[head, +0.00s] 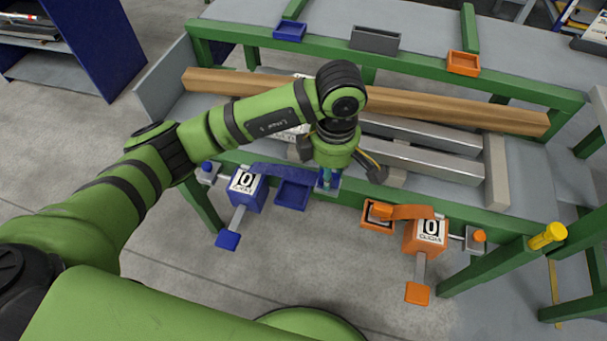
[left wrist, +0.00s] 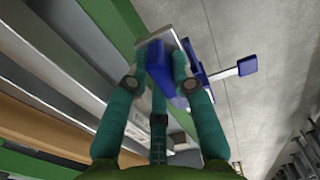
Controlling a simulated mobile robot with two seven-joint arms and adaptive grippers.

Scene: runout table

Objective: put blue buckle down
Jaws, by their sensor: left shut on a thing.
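My left gripper (head: 328,178) points down at the front edge of the runout table, just right of a small blue tray (head: 292,196). In the left wrist view its teal fingers (left wrist: 160,85) are closed around the blue buckle (left wrist: 158,62). In the head view the buckle is mostly hidden by the gripper. A blue strap (head: 280,170) runs from the blue unit marked 0 (head: 247,190), over the back of the tray, towards the gripper. Whether the buckle touches anything below cannot be told. My right gripper is not in view.
An orange unit (head: 428,236) with its own strap and orange tray (head: 378,222) hangs at the right. A wooden beam (head: 420,103) and metal bars (head: 430,160) lie on the table behind the gripper. A yellow knob (head: 547,236) stands at far right. Floor in front is clear.

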